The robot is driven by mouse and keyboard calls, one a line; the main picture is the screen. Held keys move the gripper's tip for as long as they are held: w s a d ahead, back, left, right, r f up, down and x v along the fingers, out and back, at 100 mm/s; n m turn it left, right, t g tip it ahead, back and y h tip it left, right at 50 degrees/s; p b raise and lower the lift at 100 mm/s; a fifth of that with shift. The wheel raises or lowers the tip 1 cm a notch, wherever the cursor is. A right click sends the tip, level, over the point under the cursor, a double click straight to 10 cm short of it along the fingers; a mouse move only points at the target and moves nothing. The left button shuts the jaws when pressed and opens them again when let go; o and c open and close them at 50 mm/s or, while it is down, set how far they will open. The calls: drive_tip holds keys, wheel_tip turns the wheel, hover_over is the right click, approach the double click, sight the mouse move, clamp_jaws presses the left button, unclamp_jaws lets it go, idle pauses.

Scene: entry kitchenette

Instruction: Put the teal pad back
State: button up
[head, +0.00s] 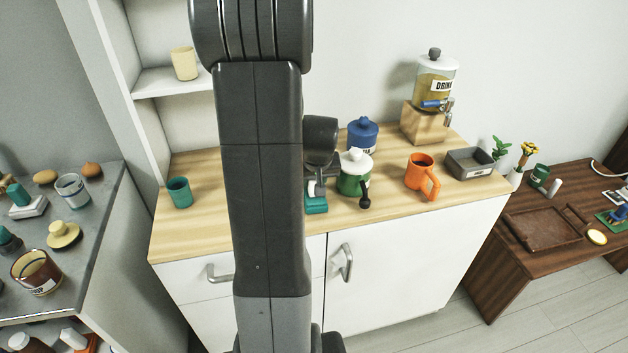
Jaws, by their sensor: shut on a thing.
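The teal pad (316,204) is a small teal block at the front middle of the wooden counter, just right of my arm. My gripper (315,186) is shut on it from above. My arm and wrist hide part of the gripper, and I cannot tell whether the pad touches the counter. A green pot with a white lid (354,178) stands close to the right of the pad, with a dark knob at its front.
The counter (270,240) also holds a teal cup (179,192), a blue jar (362,135), an orange mug (420,175), a grey bin (470,163) and a drink dispenser (435,85). A cluttered grey table (100,215) is left; a brown desk (500,250) is right.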

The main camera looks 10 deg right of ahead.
drive_tip(key=shift+f, duration=0.25)
drive_tip(key=o, duration=0.9)
drive_tip(key=shift+o, duration=0.2)
drive_tip(key=shift+r, duration=0.2)
drive_tip(key=v, duration=1.3)
drive_tip(key=shift+r, duration=0.35)
drive_tip(key=x, duration=1.4)
drive_tip(key=shift+s+f, duration=0.2)
drive_tip(key=shift+r, duration=0.15)
